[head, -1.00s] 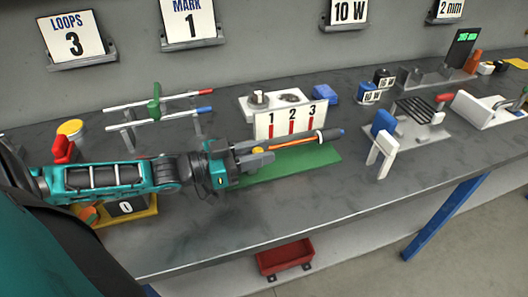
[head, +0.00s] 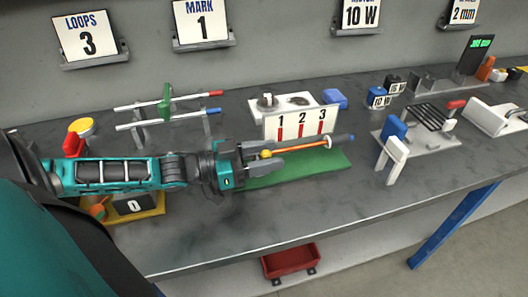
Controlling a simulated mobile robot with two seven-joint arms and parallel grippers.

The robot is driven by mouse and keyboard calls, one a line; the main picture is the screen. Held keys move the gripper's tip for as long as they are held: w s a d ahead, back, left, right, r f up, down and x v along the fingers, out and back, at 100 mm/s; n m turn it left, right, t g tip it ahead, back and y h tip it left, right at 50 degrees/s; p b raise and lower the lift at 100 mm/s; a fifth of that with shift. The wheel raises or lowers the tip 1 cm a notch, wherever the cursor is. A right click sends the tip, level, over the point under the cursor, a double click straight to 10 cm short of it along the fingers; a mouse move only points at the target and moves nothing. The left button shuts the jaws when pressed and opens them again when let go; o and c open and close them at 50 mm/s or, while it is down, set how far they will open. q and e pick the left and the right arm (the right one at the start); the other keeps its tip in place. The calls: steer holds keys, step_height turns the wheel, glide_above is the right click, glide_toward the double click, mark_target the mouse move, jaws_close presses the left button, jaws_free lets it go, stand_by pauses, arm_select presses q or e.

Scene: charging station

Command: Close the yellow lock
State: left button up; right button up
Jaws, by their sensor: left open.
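A small rounded yellow piece (head: 266,154), which I take to be the yellow lock, shows at the near end of an orange rod (head: 300,147) with a dark grip at its far end. The rod lies above a green base (head: 305,167), in front of the white 1-2-3 board (head: 300,123). My left gripper (head: 276,152) comes in from the left. Its fingers are open, one on each side of the yellow piece as seen here; I cannot tell whether they touch it. Part of the piece is hidden by the fingers. My right gripper is not in view.
A rack with red- and blue-tipped rods (head: 168,112) stands behind my left arm. A white fixture (head: 285,103) is behind the board. The bench front (head: 330,215) is clear; a red bin (head: 290,260) is below.

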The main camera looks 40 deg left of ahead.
arm_select(q)
steer(key=p+v, duration=0.3)
steer(key=v, duration=0.9)
steer(key=shift+p, duration=0.4)
steer(key=shift+a, duration=0.1)
